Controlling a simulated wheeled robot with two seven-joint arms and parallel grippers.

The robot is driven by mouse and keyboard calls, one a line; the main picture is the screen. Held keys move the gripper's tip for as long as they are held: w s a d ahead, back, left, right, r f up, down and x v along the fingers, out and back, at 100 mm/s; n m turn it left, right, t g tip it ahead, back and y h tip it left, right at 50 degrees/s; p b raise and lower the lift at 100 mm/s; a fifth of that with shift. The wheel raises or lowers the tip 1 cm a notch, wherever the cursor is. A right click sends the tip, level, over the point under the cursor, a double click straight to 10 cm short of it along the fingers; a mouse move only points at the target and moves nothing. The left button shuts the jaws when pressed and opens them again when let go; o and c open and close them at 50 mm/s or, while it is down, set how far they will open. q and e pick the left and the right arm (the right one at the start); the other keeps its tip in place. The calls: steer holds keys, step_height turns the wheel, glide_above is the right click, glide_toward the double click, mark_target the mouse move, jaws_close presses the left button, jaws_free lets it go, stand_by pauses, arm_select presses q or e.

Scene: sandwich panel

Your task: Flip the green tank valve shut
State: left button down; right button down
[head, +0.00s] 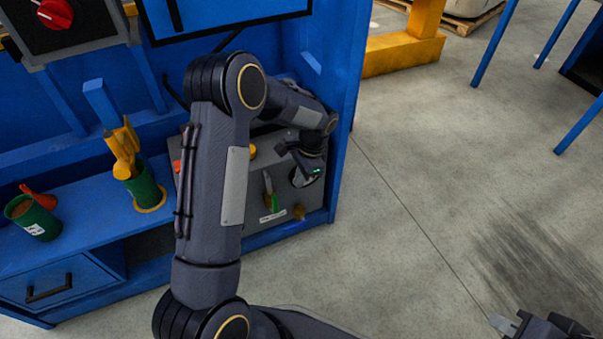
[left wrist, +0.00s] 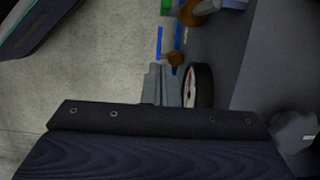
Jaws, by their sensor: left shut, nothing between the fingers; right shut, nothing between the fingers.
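The green tank valve lever (head: 274,203) points down on the grey panel (head: 225,203) in the head view, above a small white label. A green strip (left wrist: 166,7) shows at the top of the left wrist view; I cannot tell if it is this lever. My left gripper (head: 282,149) is over the panel, above and slightly right of the lever and apart from it. Its fingers (left wrist: 160,85) are shut and empty in the left wrist view, beside a round gauge (left wrist: 198,85). My right gripper (head: 504,323) is at the lower right, shut and empty, far from the panel.
A brass valve (head: 299,212) with a blue lever sits low on the panel. A yellow knob (head: 253,150) is higher up. Green cups (head: 36,220) and a yellow tool (head: 123,155) stand on the blue bench at left.

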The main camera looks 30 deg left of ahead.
mark_target(274, 202)
arm_select(q)
steer(key=s+a+f+b, duration=0.2)
steer(key=s+a+f, duration=0.1)
steer(key=f, duration=0.1)
steer(key=shift+s+a+b, duration=0.15)
steer(key=shift+s+b, duration=0.25)
steer(key=shift+s+r, duration=0.1)
steer(key=shift+s+a+t+h, duration=0.15)
steer(key=shift+a+t+h, duration=0.05)
steer(key=shift+t+h, duration=0.1)
